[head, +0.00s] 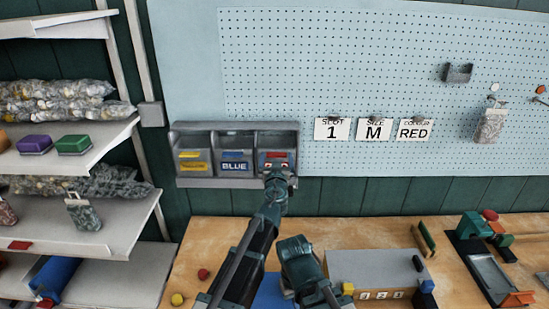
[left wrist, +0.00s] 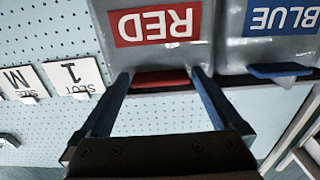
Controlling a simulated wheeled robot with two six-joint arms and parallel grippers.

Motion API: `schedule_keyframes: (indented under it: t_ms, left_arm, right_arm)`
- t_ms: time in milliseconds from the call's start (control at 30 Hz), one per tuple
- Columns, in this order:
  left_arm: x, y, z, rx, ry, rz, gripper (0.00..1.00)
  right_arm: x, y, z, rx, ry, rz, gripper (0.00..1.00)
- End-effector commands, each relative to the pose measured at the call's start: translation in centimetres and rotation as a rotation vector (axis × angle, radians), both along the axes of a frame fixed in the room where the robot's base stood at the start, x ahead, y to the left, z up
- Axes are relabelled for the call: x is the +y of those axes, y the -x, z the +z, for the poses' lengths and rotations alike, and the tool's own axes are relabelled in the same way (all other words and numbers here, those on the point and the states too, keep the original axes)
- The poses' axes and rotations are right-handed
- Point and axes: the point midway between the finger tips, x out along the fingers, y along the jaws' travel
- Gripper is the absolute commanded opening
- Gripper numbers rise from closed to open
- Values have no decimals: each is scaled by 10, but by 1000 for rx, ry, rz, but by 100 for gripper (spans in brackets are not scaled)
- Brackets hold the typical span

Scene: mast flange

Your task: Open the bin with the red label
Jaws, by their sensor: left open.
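A grey rack (head: 236,183) on the wall holds three bins side by side, labelled yellow, blue (head: 234,166) and red. The bin with the red label (head: 277,155) is the rightmost, partly hidden behind my left gripper (head: 280,170). In the left wrist view, upside down, the RED label (left wrist: 157,24) is clear, with a red handle (left wrist: 160,78) at the bin's edge. My left gripper (left wrist: 162,82) is open, one finger on each side of that handle; whether they touch it I cannot tell. The bin appears shut in the rack. My right gripper cannot be made out.
Cards reading SLOT 1 (head: 332,129), SIZE M (head: 374,129) and COLOUR RED (head: 414,129) hang on the pegboard right of the rack. A wooden bench (head: 400,235) with a grey box (head: 372,268) lies below. Loaded shelves (head: 85,250) stand at left.

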Motion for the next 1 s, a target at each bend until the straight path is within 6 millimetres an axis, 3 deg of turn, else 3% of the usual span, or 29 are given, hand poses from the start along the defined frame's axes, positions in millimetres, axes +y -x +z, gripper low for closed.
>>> schedule_keyframes:
  t_ms: [200, 733, 1000]
  left_arm:
    - [0, 0, 0, 0, 0, 0, 98]
    - [0, 0, 0, 0, 0, 0, 3]
    - [0, 1, 0, 0, 0, 1, 0]
  right_arm:
    - [0, 0, 0, 0, 0, 0, 0]
    - [0, 0, 0, 0, 0, 0, 0]
    - [0, 0, 0, 0, 0, 0, 0]
